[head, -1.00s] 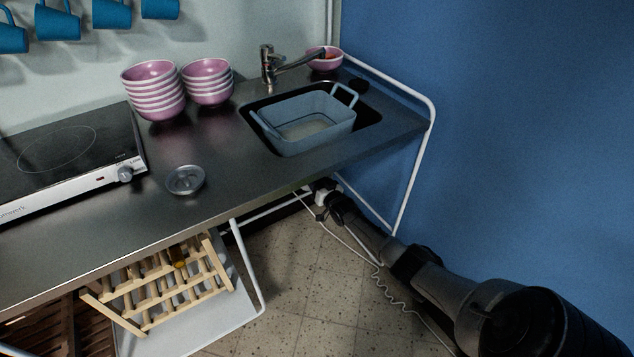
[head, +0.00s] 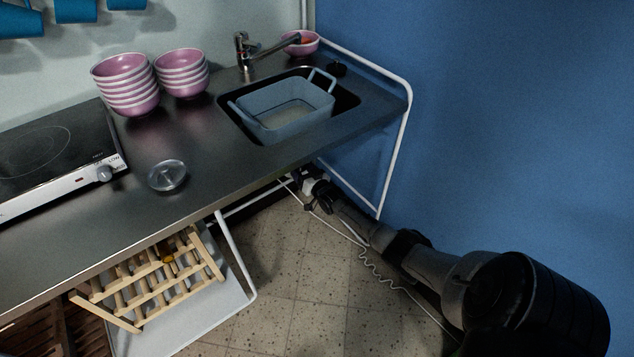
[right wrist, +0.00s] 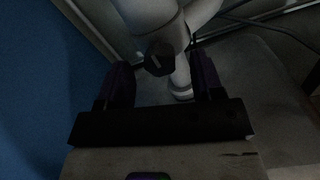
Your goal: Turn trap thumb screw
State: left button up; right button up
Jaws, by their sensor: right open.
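The trap thumb screw (right wrist: 160,58) is a dark knob on the white trap pipe (right wrist: 148,14) in the right wrist view. My right gripper (right wrist: 161,72) is open, with one finger on each side of the knob. Gaps show between the fingers and the knob; I cannot tell if either touches it. In the head view, my right gripper (head: 312,189) is small and dark beneath the sink, beside a white part of the trap. The thumb screw cannot be made out there. My left gripper is not in view.
The counter (head: 215,160) with its sink lies above my right gripper. A blue tub (head: 290,118) sits in the sink. A white frame leg (head: 395,160) and the blue wall (head: 500,120) stand close to my right arm. A coiled cable (head: 375,270) hangs below it.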

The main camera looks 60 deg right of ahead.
jog(key=p+v, duration=0.5)
jog(key=v, duration=0.6)
jog(key=shift+s+a, duration=0.2)
jog(key=shift+s, duration=0.15)
